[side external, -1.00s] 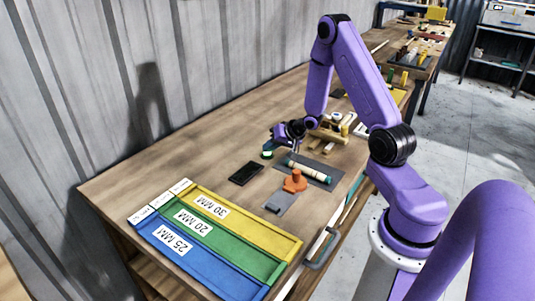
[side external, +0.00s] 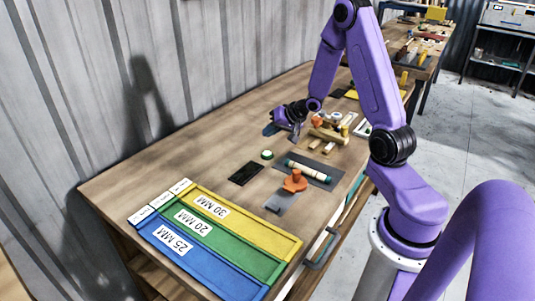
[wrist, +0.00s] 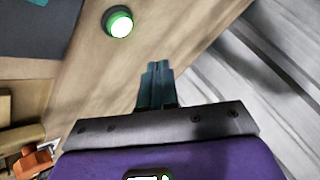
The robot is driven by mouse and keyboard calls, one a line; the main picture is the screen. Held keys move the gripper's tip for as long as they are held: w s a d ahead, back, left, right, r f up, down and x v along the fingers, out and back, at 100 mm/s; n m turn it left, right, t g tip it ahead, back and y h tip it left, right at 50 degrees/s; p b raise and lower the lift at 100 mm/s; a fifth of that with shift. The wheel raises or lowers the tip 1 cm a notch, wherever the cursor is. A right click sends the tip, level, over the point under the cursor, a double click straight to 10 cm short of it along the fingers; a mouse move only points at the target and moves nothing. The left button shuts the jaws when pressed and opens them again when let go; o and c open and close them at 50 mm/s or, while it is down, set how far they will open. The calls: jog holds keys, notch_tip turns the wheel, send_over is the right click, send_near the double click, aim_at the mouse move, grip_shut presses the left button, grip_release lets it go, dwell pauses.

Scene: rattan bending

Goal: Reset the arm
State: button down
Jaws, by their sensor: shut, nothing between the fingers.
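My gripper (side external: 270,129) is raised above the wooden workbench near its back edge, behind the small white-and-green button. In the wrist view my gripper (wrist: 155,68) shows its two teal fingers shut together with nothing between them. The round button (side external: 267,155) sits on the bench, apart from the gripper; it also shows in the wrist view (wrist: 118,23) with a bright green ring. My purple arm is bent above the bench.
Blue, green and yellow trays (side external: 270,240) stand at the front left. A dark mat (side external: 322,174) with a rattan piece (side external: 308,172), an orange fixture (side external: 295,182) and a black plate (side external: 245,173) lie mid-bench. Wooden parts (side external: 325,135) stand right of my gripper. A grey wall runs behind.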

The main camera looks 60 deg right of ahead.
jog(key=shift+a+r, duration=0.1)
jog(key=shift+a, duration=0.3)
jog(key=s+a+r+n+g, duration=0.25)
jog(key=s+a+n, duration=0.2)
jog(key=a, duration=0.45)
jog(key=s+a+r+n+g, duration=0.1)
jog(key=s+a+r+n, duration=0.3)
jog(key=a, duration=0.5)
jog(key=s+a+r+n+g, duration=0.2)
jog(key=s+n, duration=0.4)
jog(key=s, duration=0.5)
jog(key=s+a+r+n+g, duration=0.1)
jog(key=s+a+n+g, duration=0.2)
jog(key=s, duration=0.9)
jog(key=a+n, duration=0.1)
jog(key=n, duration=0.2)
jog(key=shift+s+r+h, duration=0.3)
jog(key=shift+r, duration=0.05)
